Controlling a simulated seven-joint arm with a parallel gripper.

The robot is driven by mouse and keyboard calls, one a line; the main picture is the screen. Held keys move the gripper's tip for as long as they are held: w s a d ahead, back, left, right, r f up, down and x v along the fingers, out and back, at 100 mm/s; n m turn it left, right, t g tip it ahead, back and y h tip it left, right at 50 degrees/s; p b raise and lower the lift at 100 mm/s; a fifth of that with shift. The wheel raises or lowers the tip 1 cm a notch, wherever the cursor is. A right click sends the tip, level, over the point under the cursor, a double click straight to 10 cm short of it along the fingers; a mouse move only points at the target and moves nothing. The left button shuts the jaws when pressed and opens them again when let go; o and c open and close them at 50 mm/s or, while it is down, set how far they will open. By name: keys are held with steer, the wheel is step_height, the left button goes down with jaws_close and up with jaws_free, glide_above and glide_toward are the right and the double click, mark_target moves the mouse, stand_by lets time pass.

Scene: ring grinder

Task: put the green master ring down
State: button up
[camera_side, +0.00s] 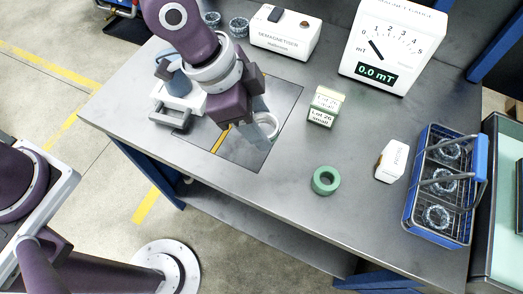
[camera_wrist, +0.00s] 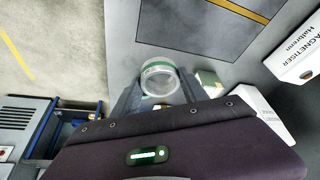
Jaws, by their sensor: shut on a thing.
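My gripper (camera_side: 257,122) is shut on a pale, shiny ring (camera_side: 266,126) above the dark mat (camera_side: 255,152). In the wrist view this held ring (camera_wrist: 158,80) sits between the two fingers and shows a green band along its upper edge. I cannot tell whether it touches the mat. A solid green ring (camera_side: 325,180) lies flat on the grey table, to the right of and nearer than the mat, apart from my gripper. I cannot tell from its look which of the two is the master ring.
Two lot-labelled blocks (camera_side: 324,106) stand right of the mat. A demagnetiser box (camera_side: 285,36) and a meter reading 0.0 mT (camera_side: 392,45) stand behind. A small white box (camera_side: 391,161) and a blue basket of rings (camera_side: 412,215) are at right. The table around the green ring is clear.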

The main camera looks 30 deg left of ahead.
step_height(320, 180, down, 9)
stand_by(0.3)
steer(key=o, duration=1.6)
steer(key=shift+f, duration=0.1)
steer(key=shift+c, duration=0.2)
steer(key=v, duration=1.2)
